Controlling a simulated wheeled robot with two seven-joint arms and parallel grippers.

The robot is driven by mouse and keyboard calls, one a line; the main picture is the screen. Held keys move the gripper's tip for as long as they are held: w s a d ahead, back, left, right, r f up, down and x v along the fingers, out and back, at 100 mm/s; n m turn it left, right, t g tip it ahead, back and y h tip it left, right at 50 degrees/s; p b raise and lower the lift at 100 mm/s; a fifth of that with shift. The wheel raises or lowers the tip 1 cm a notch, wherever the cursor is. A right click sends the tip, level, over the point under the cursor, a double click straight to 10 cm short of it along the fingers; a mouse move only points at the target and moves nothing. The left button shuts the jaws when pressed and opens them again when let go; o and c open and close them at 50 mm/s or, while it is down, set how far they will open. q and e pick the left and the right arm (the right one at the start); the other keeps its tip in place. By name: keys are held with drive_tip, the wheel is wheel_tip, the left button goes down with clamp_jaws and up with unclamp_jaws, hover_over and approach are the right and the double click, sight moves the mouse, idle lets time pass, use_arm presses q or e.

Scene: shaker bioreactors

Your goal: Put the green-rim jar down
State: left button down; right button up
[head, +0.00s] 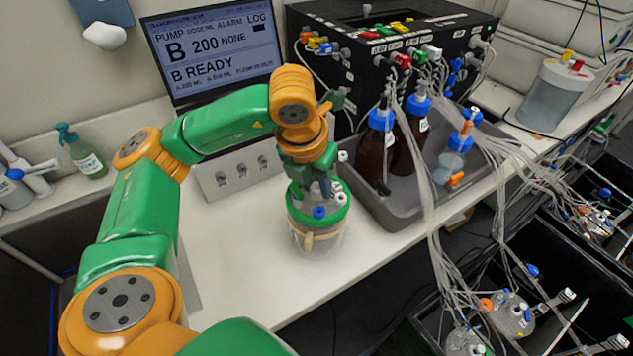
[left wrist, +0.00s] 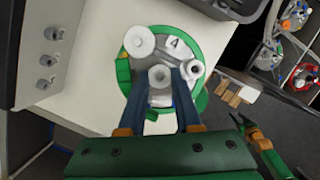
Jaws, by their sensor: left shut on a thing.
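The green-rim jar (head: 318,228) is a clear vessel with a green ring around its lid and a blue cap on top. In the head view it is upright over the white bench, near the front edge. I cannot tell whether its base touches the bench. My left gripper (head: 318,188) comes down from above and is shut on the jar's lid fitting. In the left wrist view the two fingers (left wrist: 166,98) close around a round central port on the jar's lid (left wrist: 160,62), which is marked 4.
A grey tray (head: 372,207) with brown bottles (head: 375,150) stands right of the jar, with tubing hanging over its edge. A pump control box (head: 238,172) and screen (head: 215,47) are behind left. White bench (head: 250,265) is clear left of the jar.

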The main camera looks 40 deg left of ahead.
use_arm(q)
drive_tip(key=c, duration=0.6)
unclamp_jaws()
drive_tip(key=shift+s+r, duration=0.1)
drive_tip(key=shift+r, duration=0.4)
drive_tip(key=p+v, duration=0.3)
drive_tip(key=v, duration=0.8)
drive_tip(key=shift+s, duration=0.2)
drive_tip(key=shift+w+d, duration=0.1)
